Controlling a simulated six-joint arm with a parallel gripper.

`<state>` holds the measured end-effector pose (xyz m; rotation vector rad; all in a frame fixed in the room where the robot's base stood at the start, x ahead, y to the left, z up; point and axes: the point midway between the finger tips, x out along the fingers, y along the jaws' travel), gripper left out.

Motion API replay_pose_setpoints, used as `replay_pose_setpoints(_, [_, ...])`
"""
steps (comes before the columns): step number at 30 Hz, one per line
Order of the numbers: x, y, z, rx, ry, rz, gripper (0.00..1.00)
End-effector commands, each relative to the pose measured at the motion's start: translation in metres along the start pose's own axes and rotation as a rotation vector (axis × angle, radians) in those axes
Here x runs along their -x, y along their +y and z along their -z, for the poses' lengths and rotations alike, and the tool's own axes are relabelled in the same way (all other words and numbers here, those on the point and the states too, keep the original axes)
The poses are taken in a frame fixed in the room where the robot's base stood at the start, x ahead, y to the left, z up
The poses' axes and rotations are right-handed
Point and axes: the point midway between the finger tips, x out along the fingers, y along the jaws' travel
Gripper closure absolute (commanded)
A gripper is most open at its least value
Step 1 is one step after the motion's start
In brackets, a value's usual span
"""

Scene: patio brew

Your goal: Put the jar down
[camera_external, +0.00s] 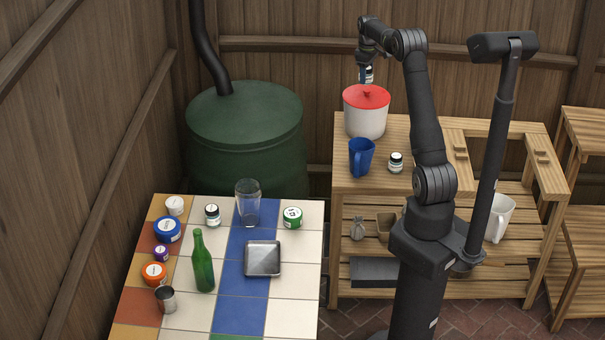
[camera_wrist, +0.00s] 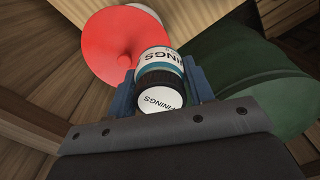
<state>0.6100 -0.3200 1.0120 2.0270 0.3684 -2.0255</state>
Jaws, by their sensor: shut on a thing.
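My gripper (camera_external: 365,73) is shut on a small jar (camera_external: 369,75) with a dark lid and a white and teal label. The red lid (camera_wrist: 112,45) shows beyond the jar in the wrist view.
The tiled table (camera_external: 300,255) holds a green bottle (camera_external: 203,264), a glass, a metal tray (camera_external: 263,246) and several jars.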

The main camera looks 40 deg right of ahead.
Motion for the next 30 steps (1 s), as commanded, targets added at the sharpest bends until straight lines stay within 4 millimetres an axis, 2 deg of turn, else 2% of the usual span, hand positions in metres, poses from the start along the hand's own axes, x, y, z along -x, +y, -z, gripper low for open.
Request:
replay_pose_setpoints(1, [0.001,0.019,-0.024,-0.043,0.000,-0.001,0.78])
replay_pose_setpoints(6, [0.001,0.068,-0.098,-0.162,0.001,-0.001,0.78])
replay_pose_setpoints(9, [0.001,0.088,-0.136,-0.219,0.002,-0.002,0.78])
replay_pose_setpoints(15, [0.001,0.113,-0.192,-0.300,0.002,-0.002,0.78])
replay_pose_setpoints(23, [0.000,0.128,-0.238,-0.366,0.001,-0.001,0.78])
replay_pose_setpoints(30, [-0.058,0.126,-0.234,-0.359,-0.001,0.002,0.78])
